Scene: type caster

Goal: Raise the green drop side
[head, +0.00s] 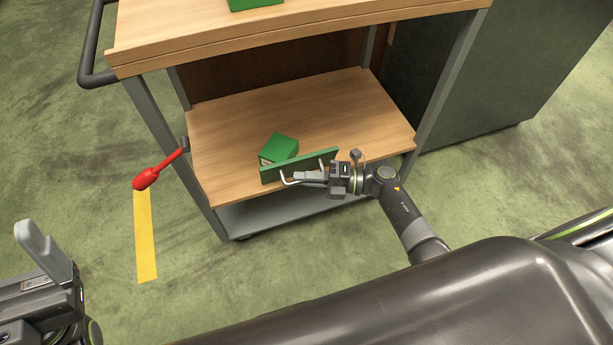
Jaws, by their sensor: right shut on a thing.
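The green drop side (270,175) is a short panel with a pale metal bar handle (289,183) on its front face. It stands near the front edge of the cart's lower shelf (225,140), with its face toward me. I cannot tell whether it is fully upright. My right gripper (308,177) is shut on the handle, reaching in from the right. My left gripper (45,252) is at the lower left, far from the cart; its finger opening is not clear.
A green box (280,147) lies just behind the panel. A red-handled lever (147,179) sticks out at the cart's left leg. The wooden top (200,40) overhangs the shelf. A dark cabinet (500,80) stands at right. Floor at left is clear, with a yellow strip (145,235).

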